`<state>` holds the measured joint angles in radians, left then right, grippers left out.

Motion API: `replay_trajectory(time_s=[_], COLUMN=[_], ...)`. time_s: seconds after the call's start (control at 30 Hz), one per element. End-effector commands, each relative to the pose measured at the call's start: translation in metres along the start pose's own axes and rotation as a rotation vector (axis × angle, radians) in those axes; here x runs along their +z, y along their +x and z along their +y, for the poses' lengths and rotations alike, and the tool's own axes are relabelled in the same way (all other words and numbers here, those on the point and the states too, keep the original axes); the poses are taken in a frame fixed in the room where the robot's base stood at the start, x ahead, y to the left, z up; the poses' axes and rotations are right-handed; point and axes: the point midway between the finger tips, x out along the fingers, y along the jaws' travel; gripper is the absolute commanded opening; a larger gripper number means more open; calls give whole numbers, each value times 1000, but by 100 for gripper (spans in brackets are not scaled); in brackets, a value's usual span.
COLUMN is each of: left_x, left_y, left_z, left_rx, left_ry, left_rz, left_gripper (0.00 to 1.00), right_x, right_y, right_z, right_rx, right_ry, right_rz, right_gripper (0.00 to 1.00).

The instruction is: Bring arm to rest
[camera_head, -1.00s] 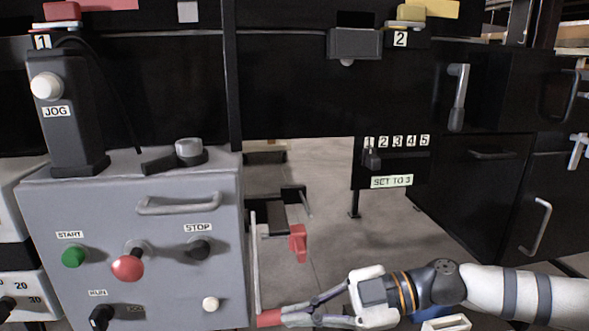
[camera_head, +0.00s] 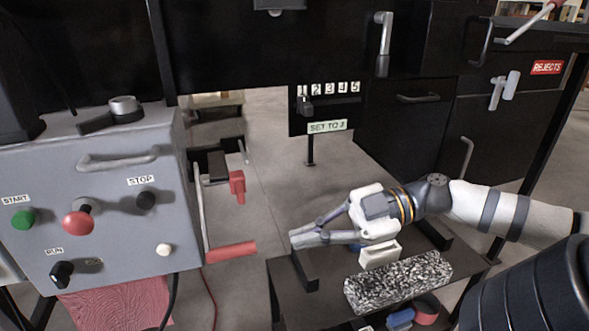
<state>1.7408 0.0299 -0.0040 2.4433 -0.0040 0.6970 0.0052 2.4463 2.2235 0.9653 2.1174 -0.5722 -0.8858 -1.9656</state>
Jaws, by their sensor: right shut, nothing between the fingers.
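My right gripper (camera_head: 297,239) reaches in from the right at mid-height, its slim pale fingers closed together and pointing left. Nothing is between them. The fingertips are apart from a red handle (camera_head: 231,252) on a metal lever beside the grey control box (camera_head: 120,215), with a gap between. My right arm (camera_head: 490,207) stretches out to the right, over a dark shelf. My left gripper is not in view.
The shelf (camera_head: 310,322) below my gripper carries a speckled block (camera_head: 398,282) and a small white block (camera_head: 380,254). A selector panel (camera_head: 322,106) hangs behind. Black cabinets (camera_head: 405,130) stand at the back right. A red crank grip (camera_head: 237,185) sits near the box.

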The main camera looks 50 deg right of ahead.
Motion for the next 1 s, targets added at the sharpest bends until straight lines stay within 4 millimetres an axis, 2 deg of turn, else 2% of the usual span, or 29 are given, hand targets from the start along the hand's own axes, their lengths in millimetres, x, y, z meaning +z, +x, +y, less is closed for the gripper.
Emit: replay_trajectory(time_s=[0.37, 0.47, 0.53, 0.57, 0.63, 0.67, 0.7, 0.77, 0.8, 0.87, 0.9, 0.97, 1.0], left_x=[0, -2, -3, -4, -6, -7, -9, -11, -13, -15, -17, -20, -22], left_y=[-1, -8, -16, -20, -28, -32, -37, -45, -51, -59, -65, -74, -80], left_z=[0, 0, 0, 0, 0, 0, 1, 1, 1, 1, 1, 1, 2], left_rx=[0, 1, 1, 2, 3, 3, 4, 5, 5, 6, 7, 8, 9], left_ry=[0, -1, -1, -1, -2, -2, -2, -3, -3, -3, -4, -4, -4], left_rz=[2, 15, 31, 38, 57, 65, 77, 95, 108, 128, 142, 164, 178], left_gripper=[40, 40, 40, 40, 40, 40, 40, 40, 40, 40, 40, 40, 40], right_x=[-2, -9, -15, -16, -17, -16, -14, -8, -4, 5, 12, 23, 31], right_y=[6, 36, 71, 86, 117, 128, 138, 144, 142, 130, 115, 87, 65], right_z=[-1, -9, -27, -40, -77, -96, -124, -170, -202, -247, -275, -309, -325], right_rx=[-13, -90, -184, -224, -316, -352, -392, -437, -450, -440, -415, -342, -274], right_ry=[19, 153, 333, 426, 646, 738, 861, 1032, 1134, 1256, 1314, 1365, 1375], right_rz=[1, -3, -34, -61, -154, -208, -295, -453, -575, -775, -914, -1119, -1244], right_gripper=[0, 0, 0, 0, 0, 0, 0, 0, 0, 0, 0, 0, 0])
